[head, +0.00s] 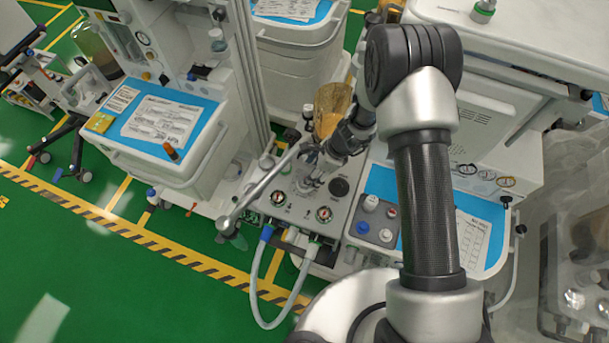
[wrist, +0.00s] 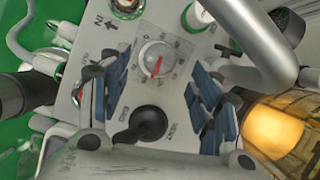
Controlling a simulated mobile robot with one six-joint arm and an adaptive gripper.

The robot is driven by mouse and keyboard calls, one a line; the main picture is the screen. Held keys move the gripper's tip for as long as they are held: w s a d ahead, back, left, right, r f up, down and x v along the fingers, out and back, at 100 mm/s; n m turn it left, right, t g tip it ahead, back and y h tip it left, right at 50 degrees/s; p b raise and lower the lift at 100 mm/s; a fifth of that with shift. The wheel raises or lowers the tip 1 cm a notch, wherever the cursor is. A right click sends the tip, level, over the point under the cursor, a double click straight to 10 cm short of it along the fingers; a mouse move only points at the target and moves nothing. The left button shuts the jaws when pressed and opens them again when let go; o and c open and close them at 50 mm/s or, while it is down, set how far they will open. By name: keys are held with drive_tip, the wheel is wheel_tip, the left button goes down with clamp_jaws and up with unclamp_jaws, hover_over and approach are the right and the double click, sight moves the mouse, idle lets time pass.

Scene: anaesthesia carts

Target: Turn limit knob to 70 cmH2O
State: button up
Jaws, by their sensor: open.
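The limit knob (wrist: 156,58) is a pale round dial with a red pointer on a square clear scale plate, seen in the wrist view. Its red pointer points roughly down in that picture; the scale numbers are too small to read. My gripper (wrist: 160,80) is open, with blue-grey finger pads left and right of the knob and a gap on each side. I cannot tell how far the fingertips are above the panel. In the head view my gripper (head: 314,168) is over the grey panel (head: 296,208) and hides the knob.
A black lever knob (wrist: 148,122) stands close below the dial. A pale tube (wrist: 252,40) and an amber canister (wrist: 275,130) crowd the right side. In the head view, gauges (head: 323,213) and hoses (head: 256,270) sit at the panel's front, and a metal arm (head: 262,185) crosses to its left.

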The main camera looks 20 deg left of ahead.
drive_tip(key=x, duration=0.6)
drive_tip(key=shift+f+b, duration=0.2)
drive_tip(key=shift+b, duration=0.1)
drive_tip(key=c, duration=1.1)
